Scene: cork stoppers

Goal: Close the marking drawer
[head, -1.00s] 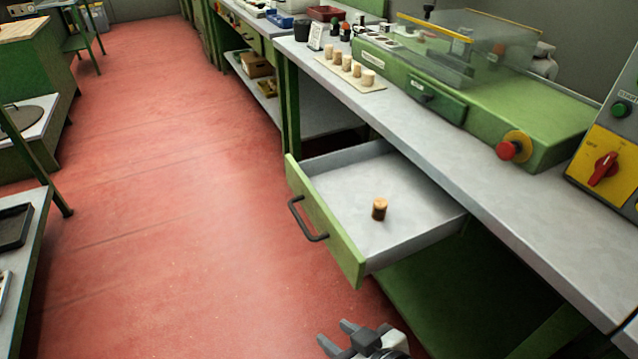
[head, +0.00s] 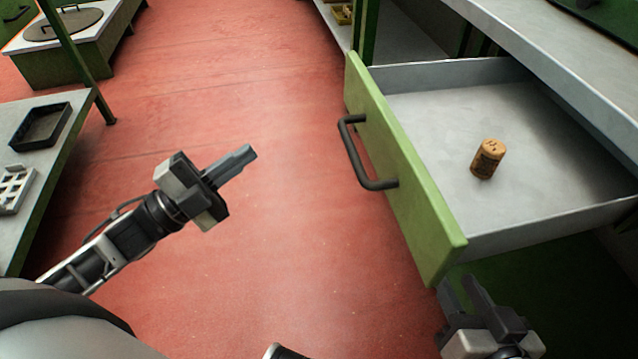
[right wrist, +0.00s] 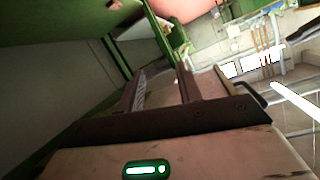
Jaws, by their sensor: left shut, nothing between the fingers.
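The marking drawer (head: 410,180) stands open, pulled out from under the bench. It has a green front, grey inside and a dark bar handle (head: 364,155). One cork stopper (head: 488,158) stands upright in it, dark print on its side. My left gripper (head: 248,156) is shut and empty, over the red floor left of the handle and apart from it. My right gripper (head: 464,288) is at the near end of the drawer front, low in the picture; contact cannot be told. In the right wrist view its two fingers (right wrist: 162,80) stand apart with nothing between them.
The grey bench top (head: 540,45) runs above the drawer on the right. At left stands a side table with a black tray (head: 42,134) and a light slotted holder (head: 14,188). The red floor (head: 280,80) left of the drawer is clear.

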